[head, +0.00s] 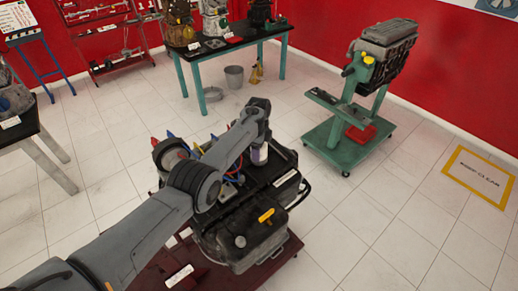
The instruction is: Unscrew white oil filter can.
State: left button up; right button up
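My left arm reaches in from the lower left over a dark engine trainer (245,232). Its wrist bends down at the engine's far right part, where my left gripper (261,142) points downward. A small pale cylinder, which looks like the white oil filter can (259,155), shows directly below the gripper. The gripper is at the top of the can; its fingers are too small and dark to tell whether they close on it. My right gripper is not in view.
The engine has a yellow handle (266,215), a round cap and coloured hoses, and sits on a dark red base (285,249). A green engine stand (345,140) is at the right. A green-legged table (228,48) stands behind. Tiled floor between them is open.

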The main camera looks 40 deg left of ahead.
pick_arm(q)
jog(key=c, duration=0.3)
jog(key=shift+c, duration=0.2)
